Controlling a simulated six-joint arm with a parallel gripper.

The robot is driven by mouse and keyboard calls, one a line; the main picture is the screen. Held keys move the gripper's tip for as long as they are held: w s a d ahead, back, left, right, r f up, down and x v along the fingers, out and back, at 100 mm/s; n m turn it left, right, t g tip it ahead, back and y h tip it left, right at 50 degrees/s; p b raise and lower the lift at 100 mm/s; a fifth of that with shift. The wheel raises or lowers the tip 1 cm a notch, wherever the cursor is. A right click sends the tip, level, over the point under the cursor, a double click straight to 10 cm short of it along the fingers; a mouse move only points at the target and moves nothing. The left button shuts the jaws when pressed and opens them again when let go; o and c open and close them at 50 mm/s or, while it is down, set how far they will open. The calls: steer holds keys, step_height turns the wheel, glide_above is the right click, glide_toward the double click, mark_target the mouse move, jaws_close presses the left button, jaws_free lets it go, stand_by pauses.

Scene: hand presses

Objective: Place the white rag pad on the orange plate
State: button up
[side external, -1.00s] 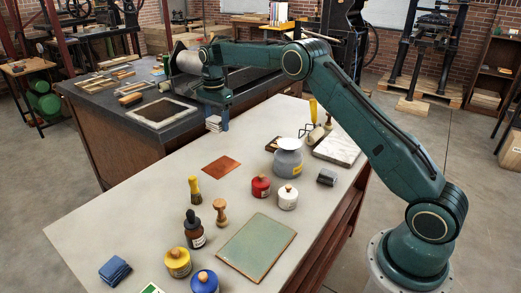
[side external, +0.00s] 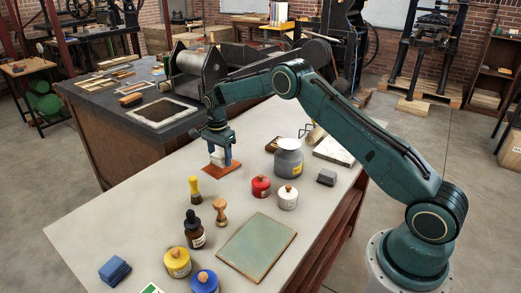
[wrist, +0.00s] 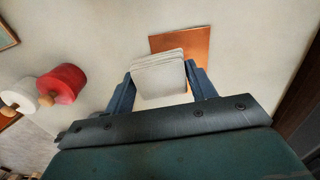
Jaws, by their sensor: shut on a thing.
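The white rag pad (wrist: 158,78) is a folded stack of pale layers, held between the two blue fingers of my gripper (wrist: 160,88). In the side view my gripper (side external: 220,155) points down, shut on the white rag pad (side external: 217,158), over the orange plate. The orange plate (side external: 222,170) is a flat copper-orange sheet on the pale table; the pad and fingers hide part of it. In the wrist view the orange plate (wrist: 192,42) shows behind and to the right of the pad. I cannot tell whether the pad touches the plate.
A red-lidded jar (side external: 261,187), a white jar (side external: 288,197) and a grey can (side external: 288,160) stand right of the plate. A yellow-handled brush (side external: 195,190) stands in front, near a wooden stamp (side external: 220,211). A green-grey slab (side external: 257,248) lies nearer.

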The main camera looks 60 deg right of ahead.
mark_target(221, 165)
steer(key=shift+f, duration=2.1)
steer(key=shift+f, duration=0.1)
steer(key=o, duration=1)
step_height(221, 165, up, 11)
steer(key=shift+f, duration=0.1)
steer(key=shift+r, duration=0.7)
